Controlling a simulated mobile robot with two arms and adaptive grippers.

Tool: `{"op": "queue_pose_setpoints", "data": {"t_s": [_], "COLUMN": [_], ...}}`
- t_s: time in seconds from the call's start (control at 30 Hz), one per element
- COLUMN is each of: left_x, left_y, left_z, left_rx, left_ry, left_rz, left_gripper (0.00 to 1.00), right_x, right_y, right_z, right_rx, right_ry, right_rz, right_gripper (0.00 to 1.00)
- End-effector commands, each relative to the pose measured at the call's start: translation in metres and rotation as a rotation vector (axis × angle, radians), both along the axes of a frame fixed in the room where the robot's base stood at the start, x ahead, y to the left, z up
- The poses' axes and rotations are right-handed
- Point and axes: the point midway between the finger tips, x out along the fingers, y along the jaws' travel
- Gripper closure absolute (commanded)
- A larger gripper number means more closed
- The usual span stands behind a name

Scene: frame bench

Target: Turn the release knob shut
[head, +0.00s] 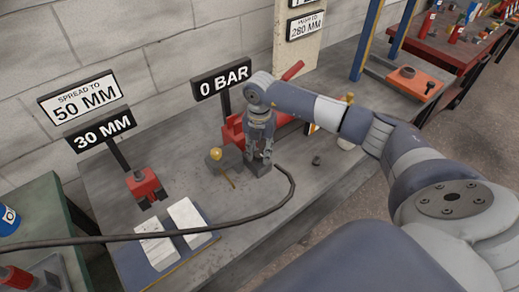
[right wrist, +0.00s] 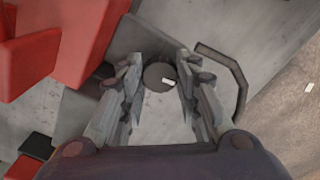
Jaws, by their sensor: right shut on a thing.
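The release knob (right wrist: 158,74) is a dark round knob with a small white mark, seen in the right wrist view. It sits between the fingertips of my right gripper (right wrist: 160,84), which is closed on it from both sides. In the head view my right gripper (head: 259,166) points down at the bench beside the red pump (head: 234,130), and it hides the knob there. A sign (head: 222,82) above the pump reads 0 BAR. My left gripper is not in view.
A black hose (head: 200,229) curves across the grey bench (head: 300,195) from near the gripper. A yellow-ended lever (head: 216,154) stands just left of the gripper. A red spreader tool (head: 145,186) with a 30 MM sign (head: 101,131) stands further left, behind an open booklet (head: 157,251).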

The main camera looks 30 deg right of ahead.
Motion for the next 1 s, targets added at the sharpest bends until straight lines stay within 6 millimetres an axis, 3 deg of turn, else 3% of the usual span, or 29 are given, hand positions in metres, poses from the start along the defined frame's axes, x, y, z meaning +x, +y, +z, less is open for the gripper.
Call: {"op": "queue_pose_setpoints", "data": {"t_s": [0.3,0.87,0.9,1.0], "left_x": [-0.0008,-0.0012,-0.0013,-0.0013], "left_y": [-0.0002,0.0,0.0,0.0], "left_z": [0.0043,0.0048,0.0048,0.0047], "left_rx": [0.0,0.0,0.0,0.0], "left_ry": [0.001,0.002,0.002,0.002], "left_rz": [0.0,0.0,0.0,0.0], "left_gripper": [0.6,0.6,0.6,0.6], "right_x": [0.0005,0.0008,0.0008,0.0007], "right_y": [-0.0003,-0.0007,-0.0007,-0.0006], "right_z": [0.001,0.0006,0.0006,0.0006], "right_rx": [0.0,0.0,0.0,0.0], "right_ry": [-0.001,-0.003,-0.003,-0.003], "right_rz": [-0.138,-0.172,-0.172,-0.171], "right_gripper": [0.94,0.94,0.67,0.49]}}
